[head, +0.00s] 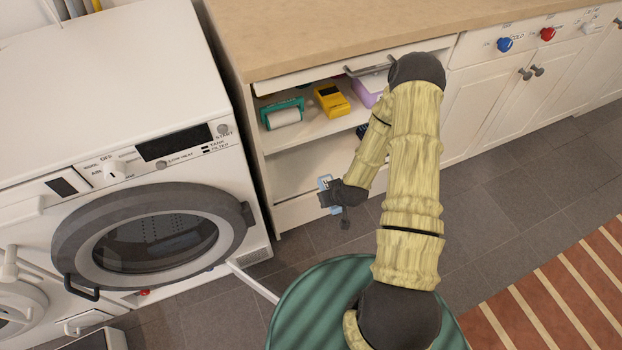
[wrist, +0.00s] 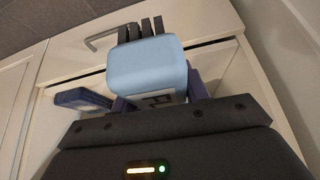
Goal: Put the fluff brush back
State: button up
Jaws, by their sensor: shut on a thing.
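My gripper (head: 328,190) is in front of the open shelf unit, low down near its left side. It is shut on a light blue block with dark bars at its far end, which looks like the fluff brush (wrist: 147,68). In the head view only a small light blue part of it (head: 324,183) shows clearly. In the wrist view the brush sits between the bluish-purple fingers, apart from the pale cabinet front behind. The open shelf (head: 312,128) holds a teal-framed white roller (head: 284,116), a yellow box (head: 331,101) and a purple item (head: 365,93). My arm hides the shelf's right part.
A washing machine (head: 150,235) with a round door stands left of the shelf unit. A wooden worktop (head: 330,30) runs above it, with closed cupboards (head: 490,110) to the right. A striped rug (head: 570,275) lies at lower right. Grey floor between is clear.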

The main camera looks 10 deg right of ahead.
notch_tip(320, 180, down, 6)
jog(key=b, duration=0.7)
jog(key=shift+d, duration=0.4)
jog(key=b, duration=0.3)
send_near(309, 168)
jog(key=f, duration=0.3)
jog(key=shift+s+d+f, duration=0.15)
jog(key=shift+s+f, duration=0.2)
jog(key=shift+s, duration=0.05)
jog(key=shift+w, duration=0.4)
jog(key=w, duration=0.1)
jog(key=w+b, duration=0.1)
jog(key=w+f+b, duration=0.1)
jog(key=shift+w+a, duration=0.1)
jog(key=shift+a, duration=0.3)
jog(key=shift+f, duration=0.35)
jog(key=shift+r, duration=0.1)
